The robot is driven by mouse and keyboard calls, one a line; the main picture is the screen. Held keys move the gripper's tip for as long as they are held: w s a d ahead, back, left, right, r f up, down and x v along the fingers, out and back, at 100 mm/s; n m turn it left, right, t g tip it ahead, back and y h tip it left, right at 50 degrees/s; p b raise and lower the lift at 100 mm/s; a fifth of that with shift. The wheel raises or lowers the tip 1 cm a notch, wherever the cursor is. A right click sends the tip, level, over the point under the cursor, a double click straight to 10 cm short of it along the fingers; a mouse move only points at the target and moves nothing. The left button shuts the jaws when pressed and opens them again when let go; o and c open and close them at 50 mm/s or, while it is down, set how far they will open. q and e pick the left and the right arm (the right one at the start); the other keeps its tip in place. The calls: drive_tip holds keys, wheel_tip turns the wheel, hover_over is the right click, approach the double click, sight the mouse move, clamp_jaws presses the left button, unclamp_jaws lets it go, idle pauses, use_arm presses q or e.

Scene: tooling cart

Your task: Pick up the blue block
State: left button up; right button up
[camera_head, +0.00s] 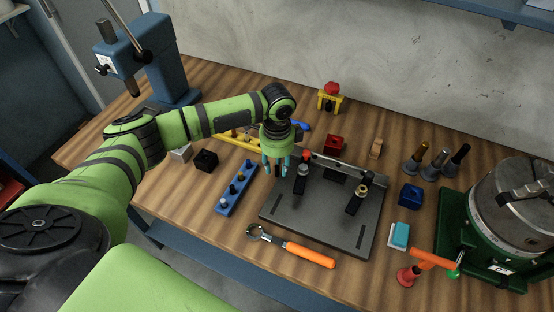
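The blue block (411,194) is a dark blue cube on the wooden table, to the right of the grey fixture plate. It stands clear of the things around it. My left gripper (274,168) hangs fingers down near the left back edge of the plate, far to the left of the block. Its teal-tipped fingers look apart, with nothing seen between them. My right gripper is not in view.
The grey fixture plate (322,232) with upright clamps lies between my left gripper and the block. A teal and white block (400,235) lies in front of the blue block. Dark-based tool holders (415,160) stand behind it, and a green-based chuck (510,215) stands to its right.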

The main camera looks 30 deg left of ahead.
sight(277, 166)
use_arm(q)
wheel_tip(277, 166, up, 11)
drive_tip(key=b, duration=0.3)
drive_tip(key=o, duration=0.9)
drive_tip(key=shift+r, duration=0.7)
